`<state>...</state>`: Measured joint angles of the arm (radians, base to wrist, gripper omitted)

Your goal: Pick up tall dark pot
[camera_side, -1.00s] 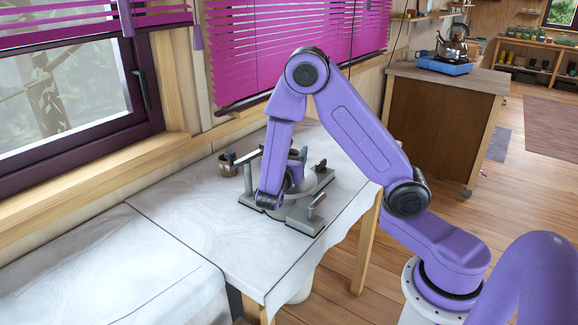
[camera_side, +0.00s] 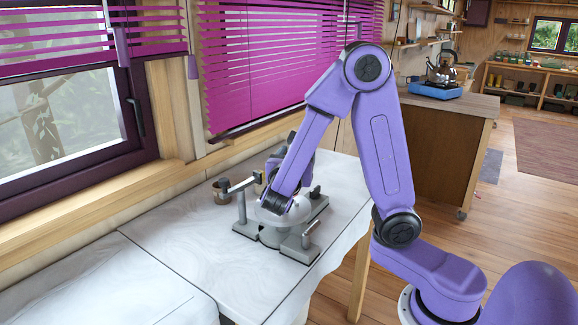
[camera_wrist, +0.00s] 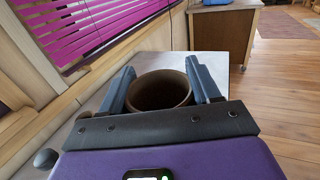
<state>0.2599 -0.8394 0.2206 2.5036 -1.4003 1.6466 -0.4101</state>
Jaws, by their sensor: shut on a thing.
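The dark brown pot (camera_wrist: 160,92) sits between the two blue-grey fingers of my gripper (camera_wrist: 162,70) in the wrist view. I see its round open mouth and rim; its lower body is hidden behind the gripper's dark crossbar. The fingers press on it from both sides, so my gripper is shut on it. In the side view my forearm hides most of the gripper, and I cannot make out the held pot clearly there. Whether its base is clear of the table cannot be told.
A grey metal fixture (camera_side: 298,247) with posts stands on the marble-patterned table (camera_side: 170,245) below my wrist. A small brown cup (camera_side: 222,190) is left of it, near the wall. A window with magenta blinds (camera_side: 275,65) is close behind. The table's front left is clear.

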